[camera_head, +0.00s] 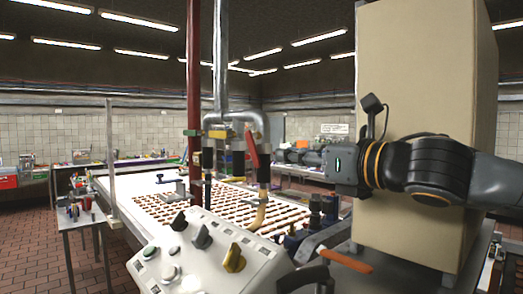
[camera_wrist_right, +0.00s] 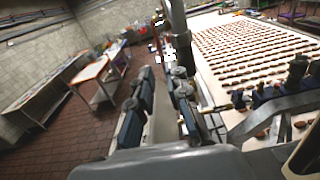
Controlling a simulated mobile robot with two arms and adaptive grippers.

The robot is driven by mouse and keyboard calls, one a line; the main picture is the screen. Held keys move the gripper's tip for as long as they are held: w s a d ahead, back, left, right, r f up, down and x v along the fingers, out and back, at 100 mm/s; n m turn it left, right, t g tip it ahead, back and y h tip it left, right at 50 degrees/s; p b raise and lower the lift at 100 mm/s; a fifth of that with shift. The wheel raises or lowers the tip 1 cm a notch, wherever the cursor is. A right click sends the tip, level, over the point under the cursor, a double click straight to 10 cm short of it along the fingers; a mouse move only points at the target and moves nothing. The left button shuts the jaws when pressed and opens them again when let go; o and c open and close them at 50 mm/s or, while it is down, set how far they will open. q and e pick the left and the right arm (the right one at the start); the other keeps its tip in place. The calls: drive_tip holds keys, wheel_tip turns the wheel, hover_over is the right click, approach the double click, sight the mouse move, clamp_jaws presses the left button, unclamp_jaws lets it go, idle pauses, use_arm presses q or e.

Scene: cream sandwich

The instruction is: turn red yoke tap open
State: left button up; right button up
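The red tap lever (camera_head: 252,149) hangs tilted from the grey pipe yoke (camera_head: 236,119) in the middle of the head view. Below the yoke, two branches with black sleeves lead to yellow-cream nozzles. My right gripper (camera_head: 286,156) points left from the right side, at about the lever's height, just right of it in the picture. I see no contact, and the depth between them is hard to judge. In the right wrist view the two fingers (camera_wrist_right: 160,103) stand apart with nothing clearly held between them. A grey pipe (camera_wrist_right: 178,20) rises beyond the fingertips. My left gripper is not in view.
A dark red upright pipe (camera_head: 194,80) stands left of the yoke. A control panel with knobs (camera_head: 205,255) is in front. A conveyor with rows of brown biscuits (camera_head: 215,205) lies below. A large beige cabinet (camera_head: 415,70) stands behind my right arm.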

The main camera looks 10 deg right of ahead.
sight(256, 151)
drive_tip(key=x, duration=0.8)
drive_tip(key=shift+w+a+p, duration=0.25)
drive_tip(key=shift+p, duration=0.15)
clamp_jaws()
